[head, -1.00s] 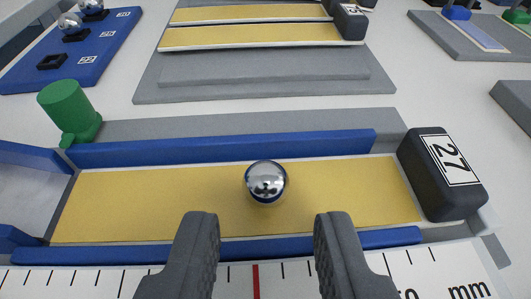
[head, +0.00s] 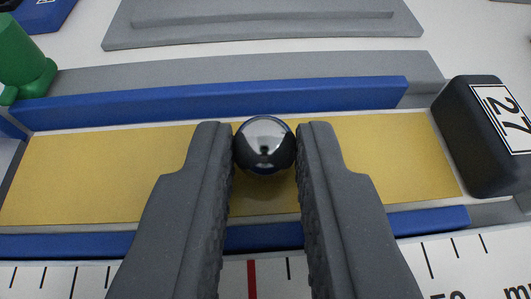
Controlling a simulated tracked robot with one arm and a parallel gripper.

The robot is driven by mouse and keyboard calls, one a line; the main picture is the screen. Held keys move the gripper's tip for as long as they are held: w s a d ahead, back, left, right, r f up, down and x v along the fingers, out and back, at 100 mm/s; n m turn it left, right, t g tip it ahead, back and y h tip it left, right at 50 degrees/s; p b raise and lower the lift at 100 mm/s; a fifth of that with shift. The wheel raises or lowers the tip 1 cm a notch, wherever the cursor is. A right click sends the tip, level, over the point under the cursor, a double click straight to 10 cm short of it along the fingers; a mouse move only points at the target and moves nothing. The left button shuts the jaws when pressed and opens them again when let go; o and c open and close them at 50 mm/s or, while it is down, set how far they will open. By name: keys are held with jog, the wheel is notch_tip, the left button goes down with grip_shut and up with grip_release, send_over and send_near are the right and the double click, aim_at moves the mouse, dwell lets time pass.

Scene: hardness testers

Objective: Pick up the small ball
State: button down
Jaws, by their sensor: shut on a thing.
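The small ball (head: 264,143) is shiny chrome steel. It sits over the yellow strip (head: 100,180) in the track between two blue rails. My gripper (head: 265,148) has its two dark grey fingers on either side of the ball, touching it near their tips. It is shut on the ball. I cannot tell whether the ball still rests on the strip.
A black block marked 27 (head: 485,135) stands at the right end of the strip. A blue rail (head: 220,98) runs behind the strip. A white ruler (head: 70,280) lies in front. A green post (head: 22,60) stands at the upper left.

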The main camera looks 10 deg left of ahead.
jog(key=shift+r, duration=0.55)
notch_tip(320, 180, up, 3)
jog(key=shift+f+p, duration=0.1)
jog(key=shift+p, duration=0.45)
jog(key=s+d+r+b, duration=0.1)
jog(key=s+d+b, duration=0.5)
jog(key=s+d, duration=0.4)
jog(key=shift+s+d, duration=0.4)
jog(key=shift+d, duration=0.35)
